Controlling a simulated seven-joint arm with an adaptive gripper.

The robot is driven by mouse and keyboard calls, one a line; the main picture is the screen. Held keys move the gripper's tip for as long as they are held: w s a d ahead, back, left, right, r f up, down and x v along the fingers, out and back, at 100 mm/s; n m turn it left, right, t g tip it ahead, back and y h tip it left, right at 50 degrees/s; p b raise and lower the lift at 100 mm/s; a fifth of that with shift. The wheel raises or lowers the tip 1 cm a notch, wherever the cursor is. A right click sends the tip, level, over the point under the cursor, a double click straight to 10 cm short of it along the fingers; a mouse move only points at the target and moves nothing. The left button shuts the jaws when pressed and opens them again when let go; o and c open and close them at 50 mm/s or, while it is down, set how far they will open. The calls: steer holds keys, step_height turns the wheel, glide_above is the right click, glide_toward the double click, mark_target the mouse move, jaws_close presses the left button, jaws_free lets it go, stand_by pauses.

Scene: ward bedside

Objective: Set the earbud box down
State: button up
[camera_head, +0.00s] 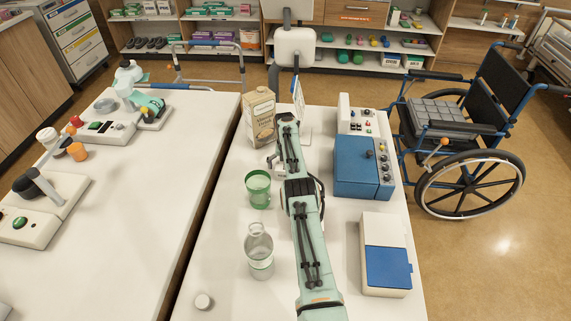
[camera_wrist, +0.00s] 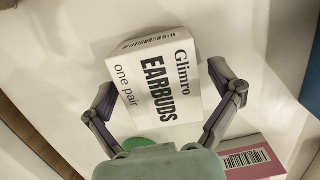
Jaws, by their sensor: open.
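The earbud box (camera_wrist: 155,80) is white with black print reading "Glimro EARBUDS one pair" and shows in the wrist view. It lies over a pale surface, slightly turned in the picture. My gripper (camera_wrist: 160,74) is open, with one finger on each side of the box. The left finger looks close to the box's left side; whether either finger touches it I cannot tell. In the head view my arm covers the place and I cannot make out the box.
On the white table (camera_head: 215,285) stand a carton (camera_head: 260,118), a green cup (camera_head: 258,190), a clear bottle (camera_head: 259,252), a blue device (camera_head: 356,168) and a blue-and-white box (camera_head: 388,267). A pink box with a barcode (camera_wrist: 248,160) is near my gripper. The front left is mostly clear.

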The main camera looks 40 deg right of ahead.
step_height(320, 180, up, 12)
steer(key=s+a, duration=0.1)
steer(key=s+a+r+m+y, duration=0.1)
steer(key=s+a+r+m, duration=0.3)
steer(key=a+r+m, duration=0.7)
steer(key=s+a+r+m+y, duration=0.1)
steer(key=s+a+r+m, duration=0.25)
steer(key=s+a, duration=0.55)
steer(key=s+a+r+m, duration=0.3)
steer(key=s+a+m, duration=0.2)
steer(key=s+a, duration=0.45)
steer(key=s+a+f+m, duration=0.1)
steer(key=s+f+m, duration=0.1)
steer(key=s, duration=0.4)
steer(key=s+a+f+m+g, duration=0.1)
steer(key=s+a+f+m, duration=0.1)
steer(key=s, duration=0.4)
steer(key=shift+s+f+m, duration=0.3)
steer(key=shift+f+m, duration=0.25)
steer(key=shift+m, duration=0.7)
